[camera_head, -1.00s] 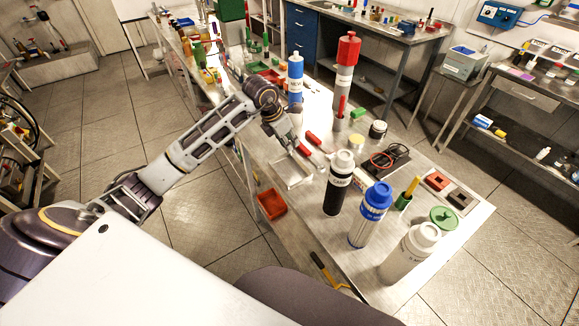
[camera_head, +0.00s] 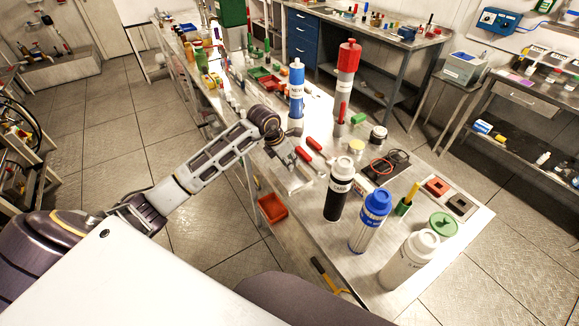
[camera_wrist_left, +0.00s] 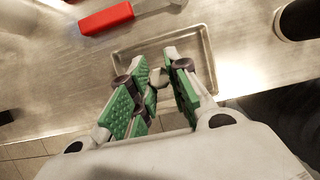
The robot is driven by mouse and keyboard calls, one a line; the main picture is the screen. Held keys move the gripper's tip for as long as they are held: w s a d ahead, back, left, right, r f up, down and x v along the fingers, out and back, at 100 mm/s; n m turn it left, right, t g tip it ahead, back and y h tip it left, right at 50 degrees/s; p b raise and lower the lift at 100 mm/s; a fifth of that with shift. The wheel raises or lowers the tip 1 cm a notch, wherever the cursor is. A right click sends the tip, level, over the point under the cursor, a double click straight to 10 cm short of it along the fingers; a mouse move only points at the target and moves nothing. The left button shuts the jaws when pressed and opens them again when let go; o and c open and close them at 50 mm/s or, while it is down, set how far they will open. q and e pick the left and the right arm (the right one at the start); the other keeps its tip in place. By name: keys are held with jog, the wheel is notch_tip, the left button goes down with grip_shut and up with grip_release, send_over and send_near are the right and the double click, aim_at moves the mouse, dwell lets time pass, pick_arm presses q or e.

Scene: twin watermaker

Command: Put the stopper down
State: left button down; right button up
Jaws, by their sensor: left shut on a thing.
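My left gripper (camera_head: 290,160) is over the shallow metal tray (camera_head: 302,184) on the bench. In the left wrist view the green-padded fingers of my left gripper (camera_wrist_left: 163,85) are closed around a small pale stopper (camera_wrist_left: 157,76). Only a little of the stopper shows between the pads. The tray (camera_wrist_left: 205,55) lies beneath and beyond the fingers, and its rim shows in the left wrist view. Whether the stopper touches the tray is unclear. My right gripper is not in view.
A red-handled thing (camera_wrist_left: 106,18) lies beside the tray. A black bottle (camera_head: 338,205), a blue-capped bottle (camera_head: 370,225) and a white bottle (camera_head: 408,262) stand to the right. A tall blue bottle (camera_head: 297,92) stands behind. A red bin (camera_head: 272,207) hangs at the bench's front edge.

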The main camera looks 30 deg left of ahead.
pick_arm(q)
jog(key=shift+f, duration=1.6)
jog(key=shift+f, duration=0.1)
jog(key=c, duration=1.3)
grip_release()
jog(key=shift+c, duration=0.2)
jog(key=shift+v, duration=0.8)
jog(key=b+v, duration=0.1)
jog(key=v, duration=0.9)
jog(key=shift+r, duration=0.3)
